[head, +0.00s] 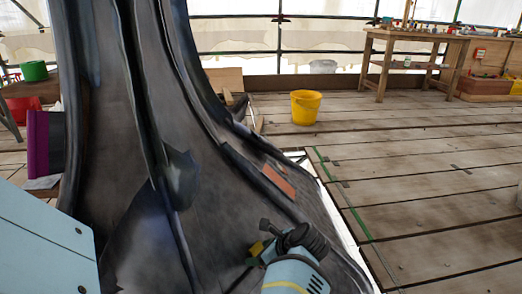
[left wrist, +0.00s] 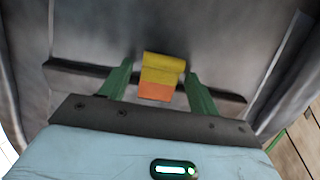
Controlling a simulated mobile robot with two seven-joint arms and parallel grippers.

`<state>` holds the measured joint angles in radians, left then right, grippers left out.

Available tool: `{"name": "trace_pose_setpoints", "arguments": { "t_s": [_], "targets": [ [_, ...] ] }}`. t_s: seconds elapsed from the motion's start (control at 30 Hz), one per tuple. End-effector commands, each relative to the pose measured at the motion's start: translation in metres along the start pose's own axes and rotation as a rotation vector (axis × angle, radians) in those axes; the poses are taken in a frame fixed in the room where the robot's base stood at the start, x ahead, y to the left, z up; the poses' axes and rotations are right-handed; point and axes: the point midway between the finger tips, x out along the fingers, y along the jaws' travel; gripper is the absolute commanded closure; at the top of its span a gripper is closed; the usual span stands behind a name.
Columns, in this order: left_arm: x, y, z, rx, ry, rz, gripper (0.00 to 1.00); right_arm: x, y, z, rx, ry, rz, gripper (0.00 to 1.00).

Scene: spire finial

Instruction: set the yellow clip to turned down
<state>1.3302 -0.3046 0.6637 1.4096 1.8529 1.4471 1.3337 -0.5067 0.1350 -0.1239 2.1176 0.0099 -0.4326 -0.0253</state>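The yellow clip (head: 256,248) shows as a small yellow patch at my gripper in the lower middle of the head view. In the left wrist view the clip (left wrist: 162,72) has a yellow upper part and an orange lower part, in front of a dark strip on the grey spire surface. My left gripper (head: 263,243) is close to the spire. Its two green fingers (left wrist: 160,76) stand apart on either side of the clip, with a gap on each side, the right one narrower. I cannot tell the clip's exact tilt. My right gripper is not in view.
The grey spire (head: 110,120) with raised dark ribs fills the left and middle of the head view. An orange-brown piece (head: 278,181) lies on its slope. A yellow bucket (head: 305,107) and a wooden workbench (head: 412,50) stand behind. The plank floor (head: 430,200) at right is mostly clear.

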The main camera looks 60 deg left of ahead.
Motion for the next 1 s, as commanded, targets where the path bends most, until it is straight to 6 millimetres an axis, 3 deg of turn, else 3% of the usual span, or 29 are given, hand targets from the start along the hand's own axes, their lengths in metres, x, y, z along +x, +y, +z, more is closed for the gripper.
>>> {"name": "trace_pose_setpoints", "arguments": {
  "t_s": [0.03, 0.33, 0.93, 0.97, 1.0],
  "targets": [
    [0.0001, 0.0001, 0.0001, 0.000, 0.000, 0.000, 0.45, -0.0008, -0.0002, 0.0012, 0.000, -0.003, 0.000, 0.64],
    [0.0001, 0.0001, 0.0000, 0.000, 0.000, 0.000, 0.82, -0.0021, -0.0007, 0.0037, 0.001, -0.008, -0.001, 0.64],
    [0.0032, 0.0001, 0.0009, 0.001, 0.078, 0.000, 0.82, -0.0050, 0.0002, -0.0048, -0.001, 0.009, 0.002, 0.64],
    [0.0033, 0.0001, 0.0009, 0.001, 0.078, 0.000, 0.55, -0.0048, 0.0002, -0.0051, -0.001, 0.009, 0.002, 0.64],
    [0.0033, 0.0001, 0.0009, 0.001, 0.077, 0.000, 0.50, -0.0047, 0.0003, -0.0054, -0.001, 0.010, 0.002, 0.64]
  ]
}}
